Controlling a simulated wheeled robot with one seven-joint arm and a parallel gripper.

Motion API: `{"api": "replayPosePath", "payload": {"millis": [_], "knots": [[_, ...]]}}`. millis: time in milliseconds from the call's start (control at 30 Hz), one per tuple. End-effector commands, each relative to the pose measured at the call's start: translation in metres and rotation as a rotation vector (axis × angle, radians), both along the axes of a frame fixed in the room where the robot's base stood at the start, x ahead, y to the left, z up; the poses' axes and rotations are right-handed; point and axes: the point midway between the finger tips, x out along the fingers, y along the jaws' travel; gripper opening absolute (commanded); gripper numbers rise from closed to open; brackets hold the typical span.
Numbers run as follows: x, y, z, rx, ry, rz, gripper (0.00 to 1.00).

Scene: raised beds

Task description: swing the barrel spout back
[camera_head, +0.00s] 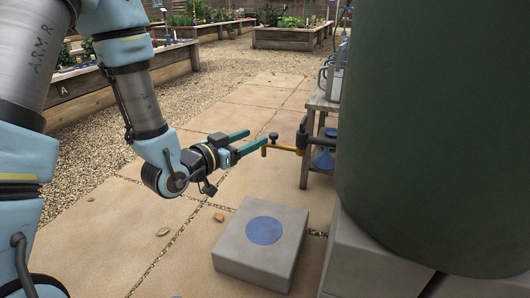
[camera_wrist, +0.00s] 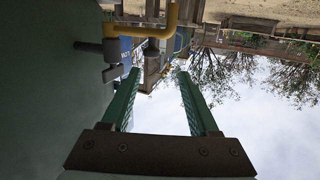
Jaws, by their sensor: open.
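The green barrel (camera_head: 430,120) fills the right of the head view. A brass spout (camera_head: 286,149) sticks out leftward from its dark tap, with a small dark knob above it and its end bent down. My gripper (camera_head: 257,138) is open, its two teal fingers pointing right toward the spout's end; the nearer fingertip overlaps that end in the picture. In the wrist view the yellow spout (camera_wrist: 145,31) crosses above the open fingertips (camera_wrist: 158,72), with nothing seen held between them. I cannot tell whether a finger touches the spout.
A grey block (camera_head: 232,252) with a round blue patch (camera_head: 264,231) stands on the paving below the spout. A wooden bench (camera_head: 310,150) with a watering can (camera_head: 333,80) is behind. Raised beds (camera_head: 285,38) lie farther back. The paving left of the block is mostly clear.

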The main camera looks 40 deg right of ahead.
Motion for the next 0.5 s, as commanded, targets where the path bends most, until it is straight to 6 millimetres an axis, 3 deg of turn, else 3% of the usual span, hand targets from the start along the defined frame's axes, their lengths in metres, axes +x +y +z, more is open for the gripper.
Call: {"api": "replayPosePath", "payload": {"millis": [33, 200, 367, 500], "knots": [[-0.008, -0.005, -0.015, -0.028, 0.000, -0.022, 0.61], [-0.021, -0.011, -0.016, -0.086, -0.002, -0.054, 0.61], [-0.020, -0.024, -0.014, -0.093, -0.003, -0.059, 0.61], [-0.016, -0.048, -0.015, -0.093, -0.005, -0.059, 0.61]]}}
